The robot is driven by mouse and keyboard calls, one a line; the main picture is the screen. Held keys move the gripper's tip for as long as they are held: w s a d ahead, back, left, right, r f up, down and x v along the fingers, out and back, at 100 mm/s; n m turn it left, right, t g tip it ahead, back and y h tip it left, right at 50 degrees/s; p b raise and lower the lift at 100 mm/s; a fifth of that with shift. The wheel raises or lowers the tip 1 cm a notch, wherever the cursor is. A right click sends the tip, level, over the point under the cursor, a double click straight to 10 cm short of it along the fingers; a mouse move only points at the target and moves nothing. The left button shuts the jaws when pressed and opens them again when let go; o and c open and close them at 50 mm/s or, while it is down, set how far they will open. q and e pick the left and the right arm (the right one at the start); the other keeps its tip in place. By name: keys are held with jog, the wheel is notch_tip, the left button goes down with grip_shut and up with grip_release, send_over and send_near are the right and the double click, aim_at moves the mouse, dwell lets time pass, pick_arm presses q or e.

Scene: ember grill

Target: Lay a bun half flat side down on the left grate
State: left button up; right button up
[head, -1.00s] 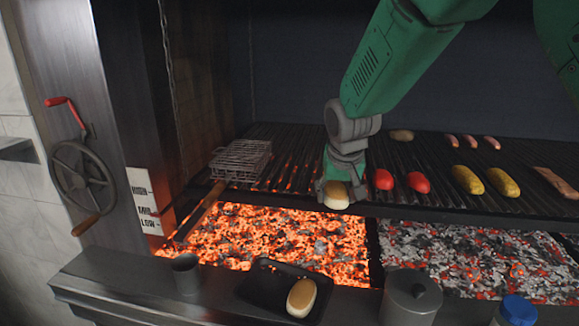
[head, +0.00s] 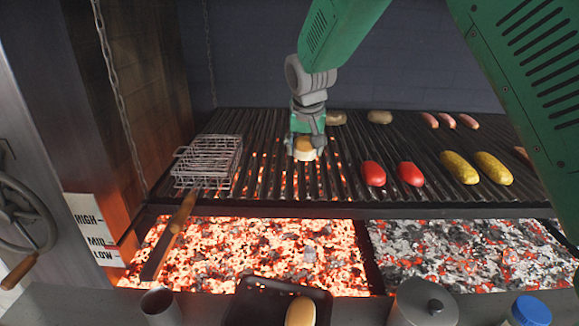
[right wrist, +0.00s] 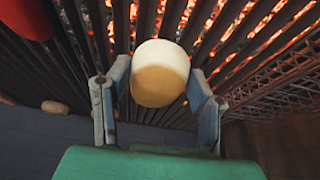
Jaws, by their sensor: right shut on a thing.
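My right gripper (head: 305,145) is shut on a bun half (head: 305,154) over the left grate (head: 262,150), between the wire basket and the tomatoes. In the right wrist view the fingers (right wrist: 160,80) hold the bun half (right wrist: 160,78) from both sides. Its tan side faces the camera and its pale side faces toward the bars. I cannot tell whether it touches the bars. Another bun half (head: 301,312) lies on the dark tray (head: 252,300) at the front. My left gripper is not in view.
A wire basket (head: 210,160) with a wooden handle lies left on the grate. Two red tomatoes (head: 373,173), yellow corn cobs (head: 460,168), sausages (head: 448,121) and mushroom-like pieces (head: 380,117) lie to the right and back. Glowing coals (head: 250,250) lie below. Free bars surround the gripper.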

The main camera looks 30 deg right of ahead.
aim_at(307, 174)
jog(key=f, duration=0.2)
jog(key=d+f, duration=0.1)
jog(key=f, duration=0.1)
jog(key=d+f, duration=0.1)
jog(key=f, duration=0.1)
jog(key=shift+w+f, duration=0.15)
jog(key=shift+f, duration=0.1)
jog(key=shift+a+r, duration=0.1)
jog(key=shift+a, duration=0.55)
jog(key=o, duration=1)
jog(key=shift+a, duration=0.2)
jog(key=shift+d, duration=0.45)
jog(key=shift+d+r, duration=0.15)
jog(key=shift+r, duration=0.25)
jog(key=v, duration=0.7)
jog(key=a+v, duration=0.1)
jog(key=v, duration=0.2)
jog(key=shift+s+r, duration=0.2)
jog(key=shift+r, duration=0.35)
jog(key=shift+d, duration=0.3)
